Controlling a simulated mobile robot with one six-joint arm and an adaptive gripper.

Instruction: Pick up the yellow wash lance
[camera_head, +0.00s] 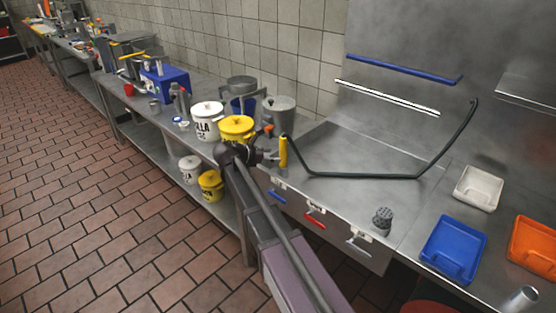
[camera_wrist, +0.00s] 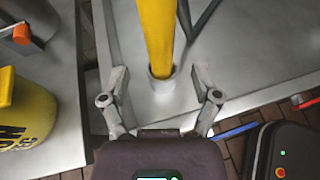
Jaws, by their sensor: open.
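The yellow wash lance (camera_head: 283,151) stands upright at the near left edge of the steel sink counter in the head view. In the wrist view my gripper (camera_wrist: 160,77) is open, with one finger on each side of the lance's lower end and socket, and gaps between. A dark hose (camera_head: 350,176) runs from near the lance to the wall.
A yellow bucket (camera_head: 236,127) and a white bucket (camera_head: 206,119) stand left of my gripper. Blue, red and white handles, with the red one (camera_head: 315,217) in the middle, hang on the counter front. A blue tray (camera_head: 453,248) lies at right. The sink counter's middle is clear.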

